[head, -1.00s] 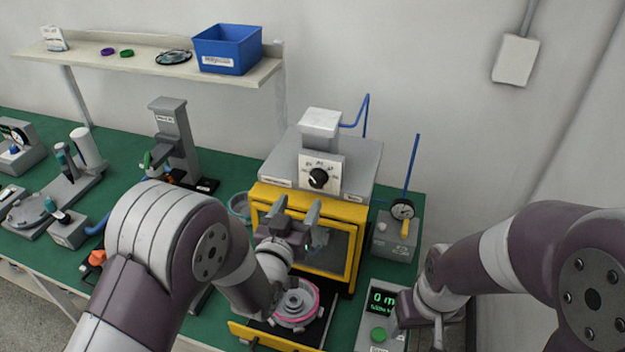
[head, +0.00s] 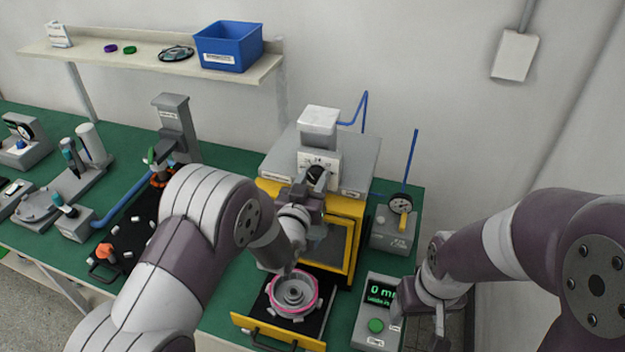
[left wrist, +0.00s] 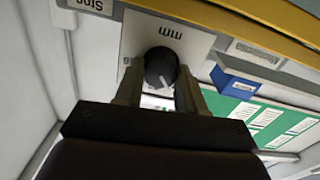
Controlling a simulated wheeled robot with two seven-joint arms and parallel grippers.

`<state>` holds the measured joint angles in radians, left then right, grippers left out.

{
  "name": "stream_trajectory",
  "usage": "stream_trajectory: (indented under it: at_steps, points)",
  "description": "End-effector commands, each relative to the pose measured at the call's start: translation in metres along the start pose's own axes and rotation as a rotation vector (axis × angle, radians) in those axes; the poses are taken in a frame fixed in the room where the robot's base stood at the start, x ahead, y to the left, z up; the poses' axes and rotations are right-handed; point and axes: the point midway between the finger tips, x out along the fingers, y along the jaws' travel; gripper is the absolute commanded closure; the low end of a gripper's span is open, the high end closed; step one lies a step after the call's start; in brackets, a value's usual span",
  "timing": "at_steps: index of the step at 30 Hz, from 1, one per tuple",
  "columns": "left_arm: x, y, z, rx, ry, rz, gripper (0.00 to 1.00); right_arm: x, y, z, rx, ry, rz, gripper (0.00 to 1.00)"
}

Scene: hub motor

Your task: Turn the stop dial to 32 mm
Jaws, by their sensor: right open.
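The stop dial is a black knob (head: 316,174) on a pale scale plate (head: 332,163), on the front of the grey press head above the yellow frame. My left gripper (head: 308,196) is raised in front of the dial and partly covers the plate. In the left wrist view the round black dial (left wrist: 161,67) with a pale pointer line lies between the two fingertips, which are apart on either side of it; contact is not clear. The plate's "mm" shows, but the numbers are mostly hidden. My right gripper (head: 439,330) is open and empty at the lower right.
Below the dial, a drawer (head: 262,333) with a yellow front is out, carrying a round part with a pink ring (head: 292,291). A display box (head: 378,318) reading 0 stands right of it. A gauge block (head: 393,230) stands behind.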

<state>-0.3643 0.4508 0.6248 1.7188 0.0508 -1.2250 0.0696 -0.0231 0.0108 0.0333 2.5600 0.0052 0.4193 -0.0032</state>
Motion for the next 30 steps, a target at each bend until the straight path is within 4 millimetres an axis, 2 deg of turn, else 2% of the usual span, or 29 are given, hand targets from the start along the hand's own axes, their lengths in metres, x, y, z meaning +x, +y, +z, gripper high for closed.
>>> stream_trajectory:
  at_steps: [8, 13, 30]
  points:
    - [0.000, -0.001, 0.003, 0.035, -0.002, -0.003, 0.91, 0.006, 0.000, 0.001, 0.000, 0.000, 0.000, 0.28]
    - [0.000, -0.001, 0.004, 0.122, 0.000, -0.002, 0.91, 0.018, 0.000, 0.002, 0.000, 0.000, 0.000, 0.28]
    - [0.000, 0.001, 0.006, 0.642, -0.001, -0.002, 0.91, 0.073, 0.000, 0.009, 0.000, 0.000, 0.000, 0.28]
